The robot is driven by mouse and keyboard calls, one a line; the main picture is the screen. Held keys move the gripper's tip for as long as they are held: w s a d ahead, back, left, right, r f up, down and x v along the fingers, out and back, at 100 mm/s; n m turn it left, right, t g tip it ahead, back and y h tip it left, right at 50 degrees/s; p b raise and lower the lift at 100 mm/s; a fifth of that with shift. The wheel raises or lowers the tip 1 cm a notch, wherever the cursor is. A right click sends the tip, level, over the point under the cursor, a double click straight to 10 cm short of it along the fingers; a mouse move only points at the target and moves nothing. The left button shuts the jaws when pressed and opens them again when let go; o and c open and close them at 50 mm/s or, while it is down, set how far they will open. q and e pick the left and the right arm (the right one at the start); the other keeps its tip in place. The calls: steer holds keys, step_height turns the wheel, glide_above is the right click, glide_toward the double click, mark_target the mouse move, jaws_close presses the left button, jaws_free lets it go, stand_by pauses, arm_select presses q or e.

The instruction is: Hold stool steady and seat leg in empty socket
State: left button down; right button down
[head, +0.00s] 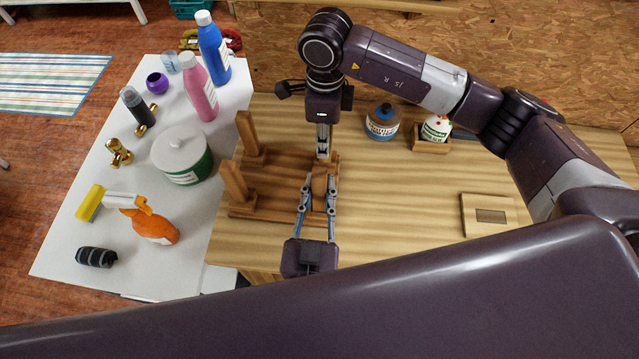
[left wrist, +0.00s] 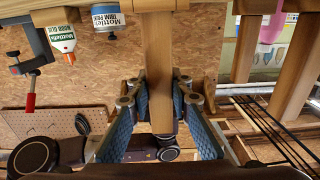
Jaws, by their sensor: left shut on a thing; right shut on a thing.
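The wooden stool lies upside down on the bench, its reddish-brown seat (head: 277,190) flat. Two of its legs (head: 247,133) (head: 234,181) stand up at its left side; they also show at the right of the left wrist view (left wrist: 292,82). My left gripper (head: 317,190) is shut around an upright leg at the seat's near right, and that leg (left wrist: 159,65) fills the middle of the left wrist view. My right gripper (head: 323,155) points down at the seat's far right corner, shut on what seems a stool leg, mostly hidden by its fingers.
A glue bottle (head: 436,128) in a wooden holder and a blue-capped jar (head: 382,123) stand behind. The bench's middle right is clear.

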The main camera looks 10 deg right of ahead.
arm_select(q)
steer(key=shift+f, duration=0.3)
steer(key=c, duration=1.7)
jaws_free()
steer(key=v, duration=1.2)
arm_select(e)
steer(key=c, duration=1.7)
jaws_free()
steer(key=shift+o, duration=0.2)
